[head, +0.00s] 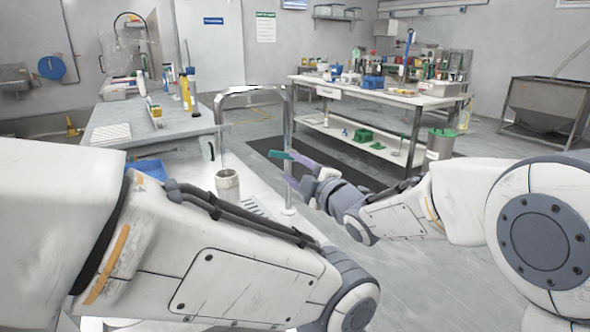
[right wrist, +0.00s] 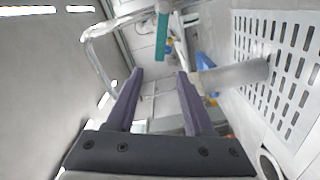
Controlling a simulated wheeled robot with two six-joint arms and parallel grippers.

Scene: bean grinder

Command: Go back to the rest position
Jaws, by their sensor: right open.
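My right gripper (head: 297,172) is open, its two purple fingers spread, over the area near a metal pipe frame. In the right wrist view my right gripper (right wrist: 157,78) has nothing between its fingers. A teal bar (right wrist: 161,36) shows beyond the fingertips; in the head view the teal bar (head: 280,154) appears close by the fingertips, and I cannot tell whether they touch. A grey metal cup (head: 228,187) stands left of the gripper; it also shows in the right wrist view (right wrist: 235,75). My left arm crosses the foreground; its gripper is out of view.
The bent metal pipe frame (head: 289,125) rises right behind the cup. A slotted tray (head: 256,209) lies beside the cup. A workbench with bottles (head: 150,128) stands at the left, a cluttered shelf table (head: 385,96) at the back. Open floor lies to the right.

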